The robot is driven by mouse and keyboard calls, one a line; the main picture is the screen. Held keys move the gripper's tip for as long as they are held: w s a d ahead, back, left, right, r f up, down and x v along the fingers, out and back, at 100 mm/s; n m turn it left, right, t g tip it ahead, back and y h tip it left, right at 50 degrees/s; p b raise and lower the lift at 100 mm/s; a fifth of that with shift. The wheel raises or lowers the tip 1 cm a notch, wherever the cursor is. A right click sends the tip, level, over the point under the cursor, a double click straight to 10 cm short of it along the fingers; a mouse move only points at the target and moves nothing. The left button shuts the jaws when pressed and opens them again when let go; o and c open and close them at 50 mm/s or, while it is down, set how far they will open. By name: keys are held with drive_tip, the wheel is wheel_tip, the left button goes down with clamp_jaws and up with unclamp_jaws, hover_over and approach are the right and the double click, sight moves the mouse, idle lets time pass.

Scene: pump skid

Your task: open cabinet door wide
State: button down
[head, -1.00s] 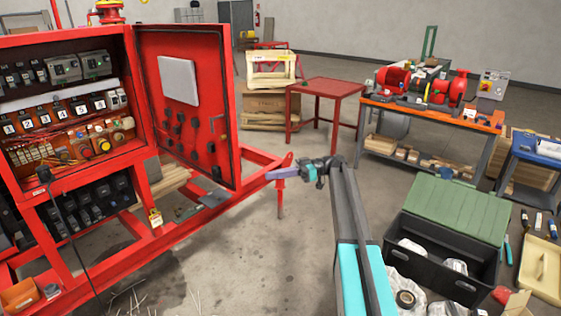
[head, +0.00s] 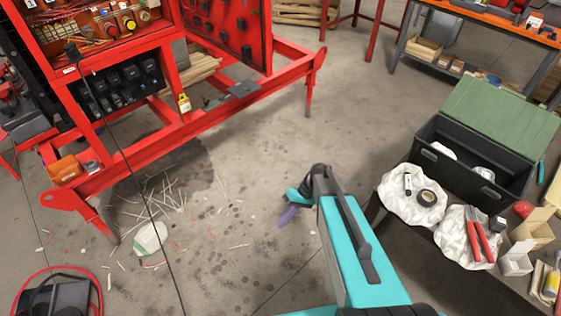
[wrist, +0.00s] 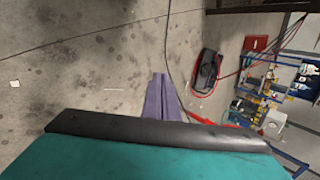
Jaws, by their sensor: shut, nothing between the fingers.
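The red cabinet door (head: 230,30) stands swung out from the red electrical cabinet (head: 165,75) at the top of the head view. Its upper part is cut off by the frame edge. The cabinet's inside with wiring and terminals shows to its left. My gripper (head: 287,216) is below and to the right of the door, over bare floor, well apart from it. Its purple fingers are together and empty, also in the wrist view (wrist: 158,95). The door is not seen in the wrist view.
The red skid frame (head: 215,112) runs below the cabinet, with a black cable hanging in front. A black toolbox with a green lid (head: 500,115) stands at right beside white bags (head: 412,195). Wire scraps and a dark stain lie on the floor.

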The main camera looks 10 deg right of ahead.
drive_tip(key=s+d+f+m+g+h, duration=0.1)
drive_tip(key=s+d+f+h, duration=0.1)
drive_tip(key=s, duration=0.6)
drive_tip(key=s+d+f+m+h+b, duration=0.1)
drive_tip(key=s+d+f+h, duration=0.1)
drive_tip(key=s+f, duration=0.3)
drive_tip(key=s+d+f+g+h+b, duration=0.1)
drive_tip(key=s+d+f+h, duration=0.1)
drive_tip(key=s, duration=1)
wheel_tip(320, 180, down, 2)
drive_tip(key=shift+s+m+g+h, duration=0.3)
drive_tip(key=shift+m+h, duration=0.1)
drive_tip(key=shift+h, duration=0.3)
